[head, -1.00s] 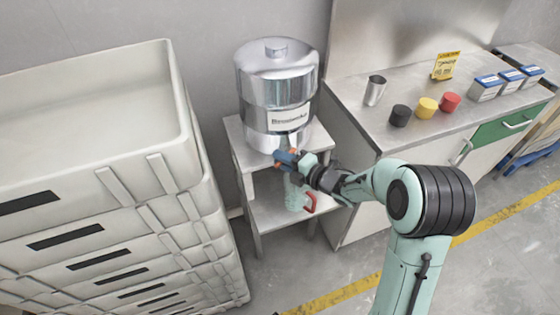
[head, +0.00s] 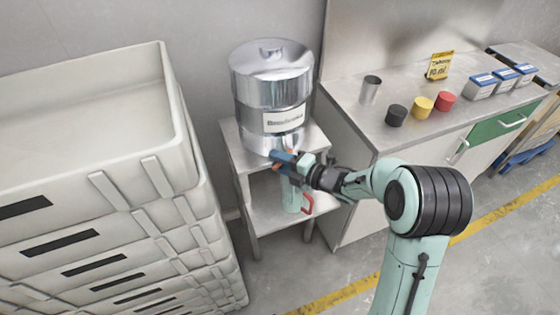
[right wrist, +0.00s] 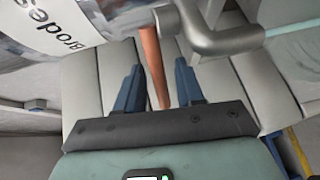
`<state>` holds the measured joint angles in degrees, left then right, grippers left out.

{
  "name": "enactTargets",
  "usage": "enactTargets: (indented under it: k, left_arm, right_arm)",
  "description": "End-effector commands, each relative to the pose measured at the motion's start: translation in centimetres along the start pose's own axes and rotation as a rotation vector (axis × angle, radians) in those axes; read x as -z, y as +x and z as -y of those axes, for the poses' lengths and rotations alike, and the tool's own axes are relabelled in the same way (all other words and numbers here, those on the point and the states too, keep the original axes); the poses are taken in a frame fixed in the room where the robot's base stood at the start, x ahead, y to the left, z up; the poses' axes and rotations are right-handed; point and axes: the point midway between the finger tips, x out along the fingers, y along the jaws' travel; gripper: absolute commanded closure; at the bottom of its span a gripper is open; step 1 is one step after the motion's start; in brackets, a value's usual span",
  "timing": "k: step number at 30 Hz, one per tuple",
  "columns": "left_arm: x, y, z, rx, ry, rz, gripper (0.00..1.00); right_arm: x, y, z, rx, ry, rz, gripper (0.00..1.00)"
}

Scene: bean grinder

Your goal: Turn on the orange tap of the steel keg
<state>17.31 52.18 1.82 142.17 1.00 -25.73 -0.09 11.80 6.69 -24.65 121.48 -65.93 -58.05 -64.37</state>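The steel keg (head: 270,88) stands upright on the top of a small metal stand. My right gripper (head: 279,162) is at the keg's front, low down by its tap, and hides most of the tap in the head view. In the right wrist view, the orange tap lever (right wrist: 153,62) runs between the two blue fingers of the gripper (right wrist: 160,78). The fingers are apart, with gaps on both sides of the lever. The grey metal spout (right wrist: 212,40) is beside the lever, at upper right. My left gripper is not in view.
A mint jug (head: 291,196) with a red handle stands on the stand's lower shelf (head: 265,213), below the gripper. Stacked pale crates (head: 90,205) fill the left. A counter (head: 350,117) at right holds a steel cup (head: 370,90), coloured pots and boxes.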

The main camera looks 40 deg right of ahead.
Motion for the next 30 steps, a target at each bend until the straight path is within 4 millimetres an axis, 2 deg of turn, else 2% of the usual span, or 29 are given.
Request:
enactTargets:
  k: [5, 15, 21, 25, 30]
  left_arm:
    - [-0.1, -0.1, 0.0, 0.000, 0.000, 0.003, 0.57]
    - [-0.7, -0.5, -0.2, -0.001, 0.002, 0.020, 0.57]
    - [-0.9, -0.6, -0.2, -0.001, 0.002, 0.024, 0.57]
    - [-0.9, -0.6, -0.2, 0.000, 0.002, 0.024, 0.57]
    - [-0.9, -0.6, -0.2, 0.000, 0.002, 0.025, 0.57]
  right_arm:
    - [-0.1, -1.3, 0.0, 0.001, 0.000, 0.003, 0.63]
    - [-0.1, -8.7, -0.1, 0.000, 0.000, 0.006, 0.63]
    - [-0.1, -12.0, -0.1, 0.000, -0.001, 0.003, 0.63]
    - [0.0, -13.1, 0.0, -0.001, 0.000, 0.001, 0.63]
    - [0.0, -13.4, 0.0, 0.000, 0.000, 0.000, 0.63]
